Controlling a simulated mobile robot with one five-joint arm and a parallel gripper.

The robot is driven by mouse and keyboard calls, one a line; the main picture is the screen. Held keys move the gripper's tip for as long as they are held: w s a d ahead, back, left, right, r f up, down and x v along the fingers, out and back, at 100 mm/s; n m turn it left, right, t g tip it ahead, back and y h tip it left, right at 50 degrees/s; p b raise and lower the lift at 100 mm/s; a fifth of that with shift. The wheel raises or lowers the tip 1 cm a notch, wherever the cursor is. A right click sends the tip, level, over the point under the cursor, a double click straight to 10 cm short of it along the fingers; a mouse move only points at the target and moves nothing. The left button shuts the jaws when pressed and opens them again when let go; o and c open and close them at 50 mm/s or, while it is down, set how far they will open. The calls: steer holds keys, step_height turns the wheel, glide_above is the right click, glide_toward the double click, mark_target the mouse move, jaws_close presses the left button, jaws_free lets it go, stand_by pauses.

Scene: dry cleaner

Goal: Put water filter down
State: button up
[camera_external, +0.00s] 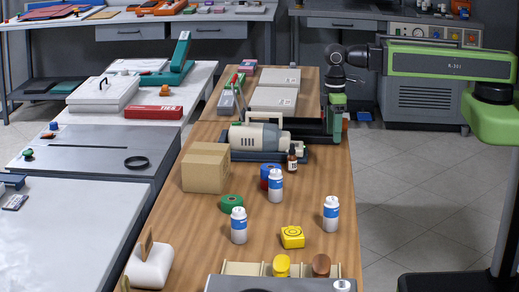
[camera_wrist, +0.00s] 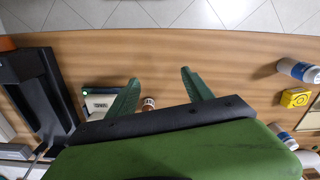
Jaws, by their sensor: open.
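Several white cylinders with blue bands stand on the wooden table, apart from each other: one in the middle (camera_external: 276,187), one at right (camera_external: 331,214) and one at left (camera_external: 238,226). They look like water filters, but I cannot tell which one the task names. One also lies along the right side of the wrist view (camera_wrist: 298,70). My gripper (camera_external: 337,122) is low over the table's far right part, with its fingers pointing down. In the wrist view my gripper (camera_wrist: 160,85) has its two green fingers spread, with nothing held between them. A small brown bottle (camera_wrist: 149,103) shows beyond the palm, between the fingers.
A cardboard box (camera_external: 206,167), a grey-and-cream machine (camera_external: 257,138), a green tape roll (camera_external: 232,203) and a yellow block (camera_external: 292,237) stand on the table. Flat grey boxes (camera_external: 273,98) lie at the back. Bare wood shows along the right edge.

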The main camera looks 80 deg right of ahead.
steer(key=s+d+m, duration=0.1)
steer(key=m, duration=0.1)
steer(key=shift+s+m, duration=0.3)
steer(key=shift+s, duration=0.1)
steer(key=shift+w, duration=0.1)
steer(key=c, duration=0.4)
steer(key=shift+o, duration=0.2)
